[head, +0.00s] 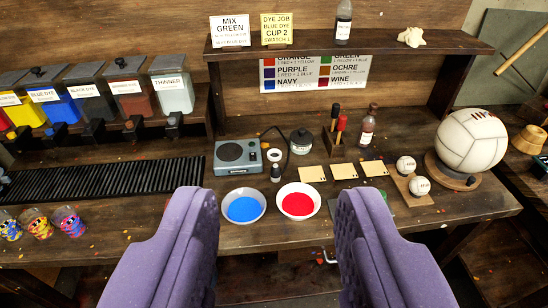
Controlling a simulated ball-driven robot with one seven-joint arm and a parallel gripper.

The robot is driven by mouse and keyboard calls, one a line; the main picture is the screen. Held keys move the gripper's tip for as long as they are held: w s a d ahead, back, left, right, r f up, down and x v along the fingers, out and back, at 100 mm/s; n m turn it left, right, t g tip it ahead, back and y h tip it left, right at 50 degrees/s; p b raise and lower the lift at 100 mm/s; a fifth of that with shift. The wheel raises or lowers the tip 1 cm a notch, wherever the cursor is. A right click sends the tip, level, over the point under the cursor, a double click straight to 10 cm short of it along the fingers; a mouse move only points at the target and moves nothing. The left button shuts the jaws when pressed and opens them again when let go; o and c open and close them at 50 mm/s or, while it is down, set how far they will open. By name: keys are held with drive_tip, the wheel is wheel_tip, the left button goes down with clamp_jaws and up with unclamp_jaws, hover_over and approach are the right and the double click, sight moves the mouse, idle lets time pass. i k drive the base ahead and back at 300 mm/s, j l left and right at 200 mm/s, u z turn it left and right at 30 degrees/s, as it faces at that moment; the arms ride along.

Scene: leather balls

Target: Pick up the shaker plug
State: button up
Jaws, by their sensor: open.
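My gripper (278,225) is in the foreground, its two purple fingers spread wide apart with nothing between them. The fingers hide part of the bench's front edge. Ahead of them a grey box-shaped device (238,158) with a round dark disc on its face sits on the bench. I cannot tell for sure which small piece is the shaker plug.
A bowl of blue dye (244,208) and a bowl of red dye (298,204) stand near the front edge. To the right are yellowish cards (343,171), small white balls (406,165) and a large white ball (470,139). Dye bins (120,85) and a shelf (400,44) stand behind.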

sight(275, 175)
drive_tip(key=i+l+z, duration=0.15)
drive_tip(key=i, duration=1.65)
drive_tip(key=j, duration=0.05)
